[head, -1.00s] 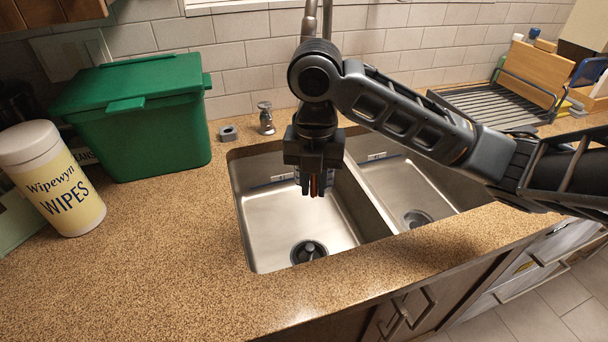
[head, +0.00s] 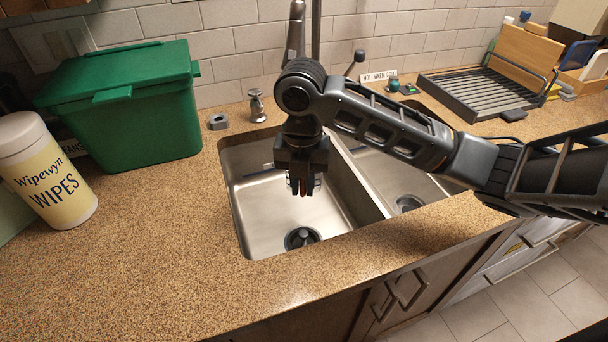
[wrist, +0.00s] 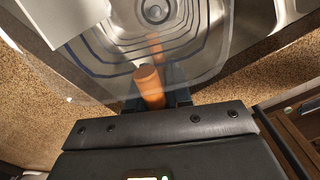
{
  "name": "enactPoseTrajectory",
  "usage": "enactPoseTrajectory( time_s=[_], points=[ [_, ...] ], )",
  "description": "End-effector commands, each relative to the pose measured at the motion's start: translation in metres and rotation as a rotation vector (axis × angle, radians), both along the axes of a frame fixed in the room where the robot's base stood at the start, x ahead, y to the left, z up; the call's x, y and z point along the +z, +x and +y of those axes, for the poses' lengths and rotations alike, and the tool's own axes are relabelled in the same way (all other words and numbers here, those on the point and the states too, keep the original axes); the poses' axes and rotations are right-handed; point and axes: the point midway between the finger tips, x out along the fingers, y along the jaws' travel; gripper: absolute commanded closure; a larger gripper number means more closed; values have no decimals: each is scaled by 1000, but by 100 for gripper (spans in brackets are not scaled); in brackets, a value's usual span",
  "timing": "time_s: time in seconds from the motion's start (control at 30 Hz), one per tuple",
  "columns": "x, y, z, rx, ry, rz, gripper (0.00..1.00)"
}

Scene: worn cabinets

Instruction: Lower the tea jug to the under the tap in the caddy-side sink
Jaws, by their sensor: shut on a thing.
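In the wrist view my gripper (wrist: 165,98) is shut on an orange-brown cylindrical handle (wrist: 150,84). A clear vessel with dark outlines, apparently the tea jug (wrist: 110,72), spreads ahead of the fingers. In the head view my gripper (head: 302,190) hangs over the caddy-side sink (head: 265,225), the left basin, with orange showing between the fingers. The jug's body is mostly hidden there behind the gripper and arm. The grey tap (head: 295,40) rises behind the gripper; I cannot tell whether the jug is under its outlet. The basin's drain (head: 302,238) is just below the gripper in the picture.
The green caddy (head: 125,110) and wipes tub (head: 45,180) stand left of the sink. A small soap pump (head: 257,105) is behind it. The second basin (head: 405,190) lies under my arm. A dish rack (head: 490,95) is at back right. The front left counter is clear.

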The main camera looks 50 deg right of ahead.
Motion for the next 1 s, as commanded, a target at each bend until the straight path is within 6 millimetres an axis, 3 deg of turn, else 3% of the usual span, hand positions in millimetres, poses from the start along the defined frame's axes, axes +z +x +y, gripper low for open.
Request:
enactPoseTrajectory(
  time_s=[1.0],
  points=[
    [-91,22,-15,1,-1,2,100]
  ],
)
